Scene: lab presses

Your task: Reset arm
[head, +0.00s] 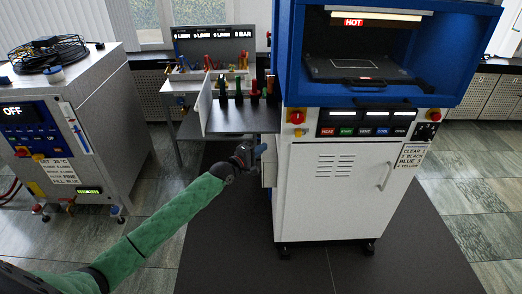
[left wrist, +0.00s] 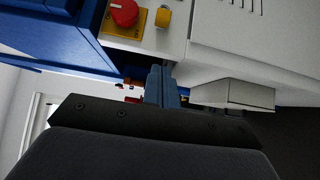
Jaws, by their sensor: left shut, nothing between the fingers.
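My left arm in its green sleeve reaches in from the lower left of the head view. My left gripper (head: 258,150) is shut and empty, with blue fingers, beside the left side of the blue and white press (head: 325,185). In the left wrist view the shut blue fingers (left wrist: 161,88) point toward the press front. I cannot tell whether the fingers touch the press. My right gripper is not in view.
A dark side shelf (head: 240,122) with several coloured tools sits just above my gripper. A grey unit reading OFF (head: 25,112) stands at the left with a coiled cable on top. The press chamber shows HOT above a dark plate (head: 355,68). Open floor lies in front.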

